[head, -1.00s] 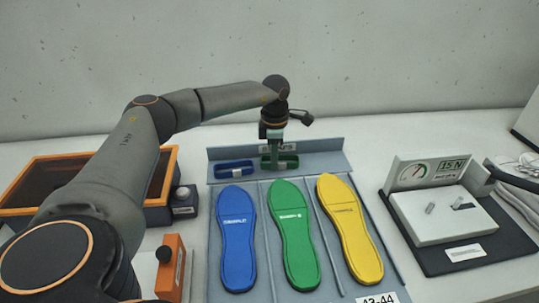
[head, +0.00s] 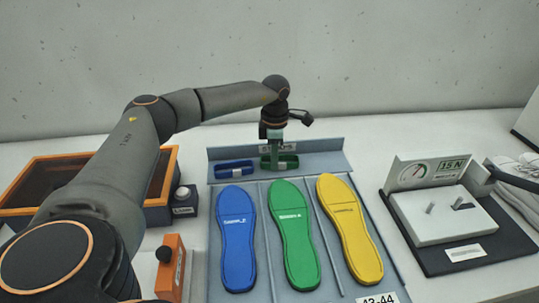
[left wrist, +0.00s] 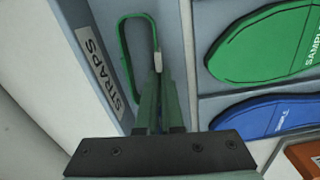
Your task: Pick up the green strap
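The green strap (head: 289,161) is a loop lying in the blue-grey tray's back section, right of the blue strap (head: 235,168). It also shows in the left wrist view as a green loop (left wrist: 124,45) with a small pale buckle between my fingertips. My left gripper (head: 275,163) points down at the strap's left part. In the left wrist view its fingers (left wrist: 160,78) stand close together, shut on the strap at the buckle. The fingers hide part of the strap. The strap still appears to rest in the tray. My right gripper is in neither view.
Blue (head: 238,240), green (head: 294,235) and yellow (head: 350,230) soles lie in the tray (head: 333,160) in front of the straps. A gauge stand (head: 435,215) is at right.

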